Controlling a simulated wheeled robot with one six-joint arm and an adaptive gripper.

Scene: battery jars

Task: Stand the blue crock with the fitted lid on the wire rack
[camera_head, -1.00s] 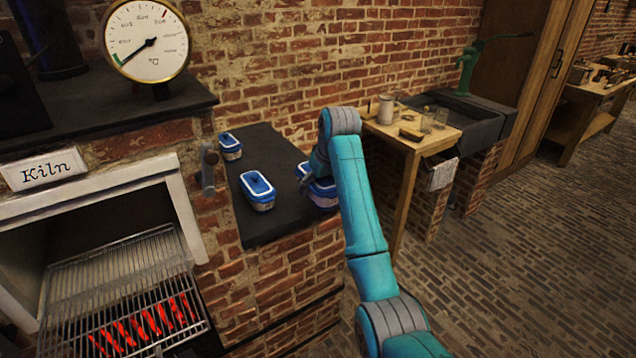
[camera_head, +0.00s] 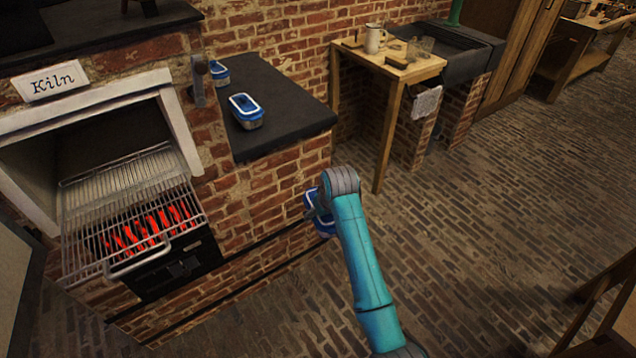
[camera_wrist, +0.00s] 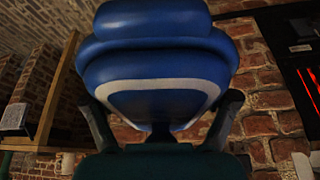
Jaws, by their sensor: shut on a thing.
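My gripper (camera_wrist: 163,122) is shut on a blue crock (camera_wrist: 158,70), with one finger on each side of it. In the wrist view the crock is deep blue with a pale band and a rounded blue top. In the head view the held crock (camera_head: 321,224) is off the counter, in the air before the brick wall, partly hidden by my gripper (camera_head: 322,202). The wire rack (camera_head: 115,180) lies at the kiln mouth at the left, above glowing red bars, and is empty.
A wooden table (camera_head: 405,68) with a mug stands at the back. The brick floor at right is mostly clear.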

